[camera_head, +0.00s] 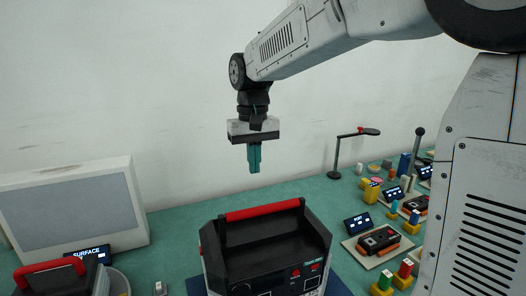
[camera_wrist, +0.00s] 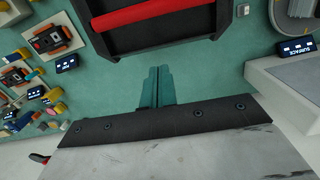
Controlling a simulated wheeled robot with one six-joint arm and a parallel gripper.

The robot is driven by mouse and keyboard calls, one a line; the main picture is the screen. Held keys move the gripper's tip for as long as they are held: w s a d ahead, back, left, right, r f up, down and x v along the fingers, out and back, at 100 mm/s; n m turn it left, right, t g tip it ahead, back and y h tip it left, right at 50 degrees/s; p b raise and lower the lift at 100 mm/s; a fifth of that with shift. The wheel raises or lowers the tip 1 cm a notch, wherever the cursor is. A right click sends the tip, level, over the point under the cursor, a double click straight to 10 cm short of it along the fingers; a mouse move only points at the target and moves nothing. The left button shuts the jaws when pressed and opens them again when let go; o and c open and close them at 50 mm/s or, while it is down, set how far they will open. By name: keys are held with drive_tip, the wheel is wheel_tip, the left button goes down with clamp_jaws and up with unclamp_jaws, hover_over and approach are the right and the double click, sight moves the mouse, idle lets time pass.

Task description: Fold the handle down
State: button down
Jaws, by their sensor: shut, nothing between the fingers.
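A red handle (camera_head: 262,210) lies across the top of a black and grey case (camera_head: 277,258) with red parts on its front, at the lower middle of the head view. The handle stands raised above the case's far edge on side arms. In the wrist view the handle (camera_wrist: 150,14) crosses the top of the frame, over the dark case (camera_wrist: 165,42). My gripper (camera_head: 254,170) points down above and behind the case, apart from the handle. Its teal fingers (camera_wrist: 158,88) are together with nothing between them.
A second case with a red handle (camera_head: 50,268) stands at the lower left, beside a grey bin (camera_head: 118,283). A large pale panel (camera_head: 75,205) is behind it. A black lamp (camera_head: 338,150) and several small devices and coloured blocks crowd the right side. The green table (camera_head: 180,225) is clear behind the case.

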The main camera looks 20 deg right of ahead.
drive_tip(key=s+f, duration=0.4)
drive_tip(key=f, duration=0.2)
drive_tip(key=shift+s+a, duration=0.15)
drive_tip(key=shift+a, duration=0.1)
